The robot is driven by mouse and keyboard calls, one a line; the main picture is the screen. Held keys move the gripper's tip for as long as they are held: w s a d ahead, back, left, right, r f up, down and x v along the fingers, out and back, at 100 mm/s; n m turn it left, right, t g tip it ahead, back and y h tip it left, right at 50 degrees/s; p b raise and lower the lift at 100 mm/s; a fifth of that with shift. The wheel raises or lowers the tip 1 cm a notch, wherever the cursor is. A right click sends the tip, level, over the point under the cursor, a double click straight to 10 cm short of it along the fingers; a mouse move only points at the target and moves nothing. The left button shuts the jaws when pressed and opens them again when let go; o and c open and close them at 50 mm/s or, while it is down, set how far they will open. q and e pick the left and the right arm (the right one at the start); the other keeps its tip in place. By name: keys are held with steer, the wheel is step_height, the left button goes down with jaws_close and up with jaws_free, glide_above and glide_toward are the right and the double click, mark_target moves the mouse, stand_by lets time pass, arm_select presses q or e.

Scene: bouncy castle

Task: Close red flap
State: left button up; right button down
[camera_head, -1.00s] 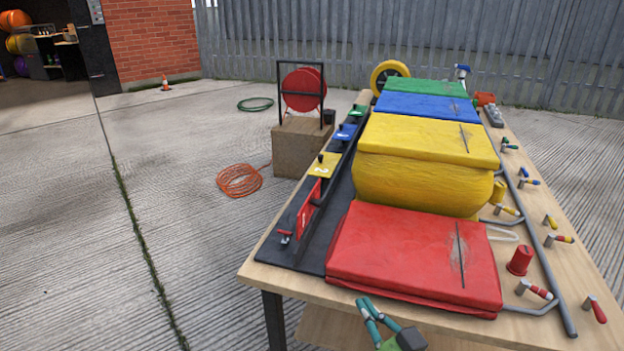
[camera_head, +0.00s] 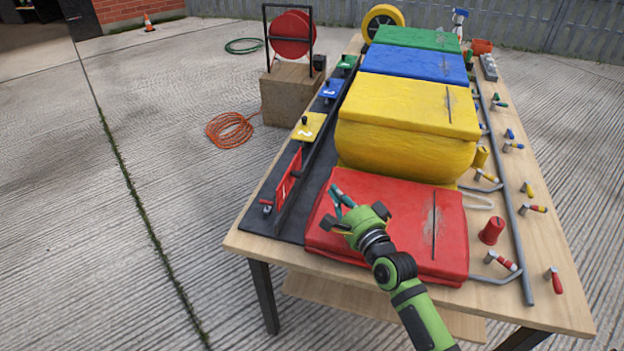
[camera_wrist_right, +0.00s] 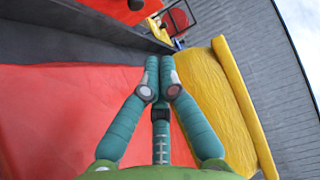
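The red flap (camera_head: 288,178) is a small red panel marked 1 on the dark strip along the table's left side. It stands tilted up, not flat, unlike the yellow flap. In the right wrist view, part of a red panel that looks like this flap (camera_wrist_right: 122,9) shows at the top edge. My right gripper (camera_head: 337,194) is over the left part of the red inflatable cushion (camera_head: 400,222), to the right of the flap and apart from it. In the wrist view its fingers (camera_wrist_right: 159,62) meet at the tips with nothing between them. My left gripper is out of view.
Yellow (camera_head: 308,127), blue (camera_head: 335,88) and green (camera_head: 347,62) flaps follow farther back on the strip. A bulging yellow cushion (camera_head: 405,150) stands behind the red one. Small valves and a red cup (camera_head: 491,230) line the right side. Space above the strip is free.

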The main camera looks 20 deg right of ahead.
steer(key=w, duration=0.4)
steer(key=shift+a, duration=0.3)
steer(key=w+a, duration=0.2)
steer(key=a, duration=0.1)
steer(key=shift+w+a, duration=0.15)
steer(key=shift+w, duration=0.1)
